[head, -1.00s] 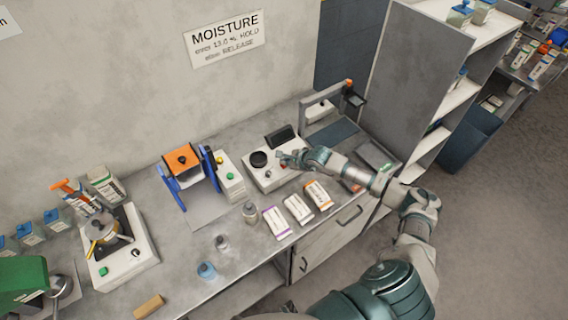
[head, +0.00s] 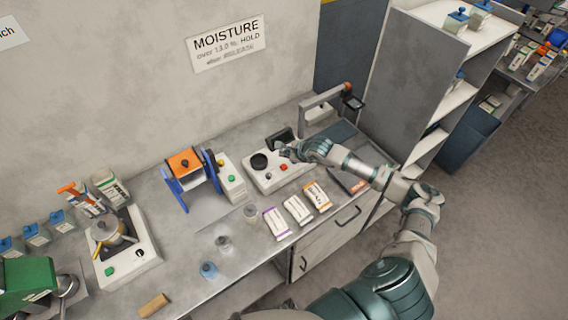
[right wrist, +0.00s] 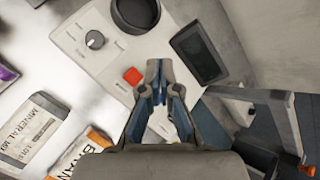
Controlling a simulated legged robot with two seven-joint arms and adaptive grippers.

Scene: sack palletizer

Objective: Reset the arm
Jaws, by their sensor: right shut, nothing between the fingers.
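My right gripper (head: 283,152) is at the right end of the bench, over the white moisture meter (head: 262,183) with a dark round cup and a red button. In the right wrist view the gripper (right wrist: 158,68) is shut and empty, its fingertips beside the red button (right wrist: 133,76) and near the dark screen (right wrist: 199,52). I cannot tell whether it touches the meter. The red button also shows clear of the fingers in the head view (head: 284,167). My left gripper is not in view.
Several sample packets (head: 298,209) lie in front of the meter. An orange and blue device (head: 185,163) stands to the left, and a grey frame (head: 322,98) stands behind at right. A shelf unit (head: 420,75) stands at the right.

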